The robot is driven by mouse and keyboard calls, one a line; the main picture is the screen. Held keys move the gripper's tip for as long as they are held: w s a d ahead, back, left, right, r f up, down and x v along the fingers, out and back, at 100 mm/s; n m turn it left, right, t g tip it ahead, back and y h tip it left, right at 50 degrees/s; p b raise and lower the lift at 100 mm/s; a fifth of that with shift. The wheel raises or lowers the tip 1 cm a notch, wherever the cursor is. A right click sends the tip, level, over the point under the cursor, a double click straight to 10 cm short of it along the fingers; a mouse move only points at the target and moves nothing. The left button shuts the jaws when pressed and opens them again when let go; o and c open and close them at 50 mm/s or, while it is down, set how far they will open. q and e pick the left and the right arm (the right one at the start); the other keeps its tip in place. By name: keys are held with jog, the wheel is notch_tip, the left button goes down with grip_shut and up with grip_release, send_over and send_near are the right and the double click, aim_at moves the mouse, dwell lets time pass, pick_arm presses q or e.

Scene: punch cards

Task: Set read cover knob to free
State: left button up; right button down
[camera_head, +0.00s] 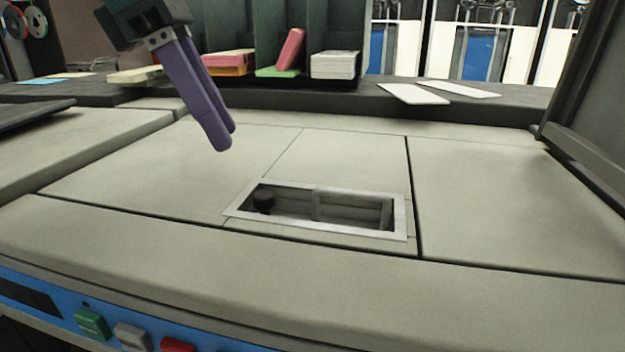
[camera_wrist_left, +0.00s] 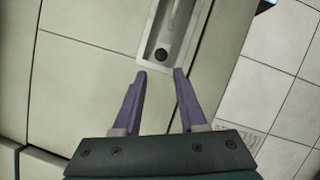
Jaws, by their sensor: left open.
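The read cover knob (camera_head: 264,201) is a small dark round knob. It sits at the left end of a recessed slot with a pale metal frame (camera_head: 370,234) in the grey machine top. In the left wrist view the knob (camera_wrist_left: 161,55) lies just beyond the fingertips, between their lines. My left gripper (camera_head: 226,140) has two purple fingers. It is above the panel, up and left of the slot, apart from the knob. In the left wrist view the left gripper (camera_wrist_left: 160,72) is open and empty. My right gripper is in neither view.
Green (camera_head: 92,324), grey (camera_head: 133,337) and red (camera_head: 178,345) buttons line the blue front edge. Card stacks (camera_head: 335,65) stand in dark dividers at the back. Loose white cards (camera_head: 413,94) lie to their right. The panel around the slot is clear.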

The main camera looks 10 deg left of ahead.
aim_at(262, 193)
pick_arm(q)
jog(key=x, duration=0.8)
jog(key=shift+d+f+b, duration=0.1)
jog(key=shift+b, duration=0.2)
jog(key=shift+c, duration=0.3)
grip_shut()
dwell(0.6)
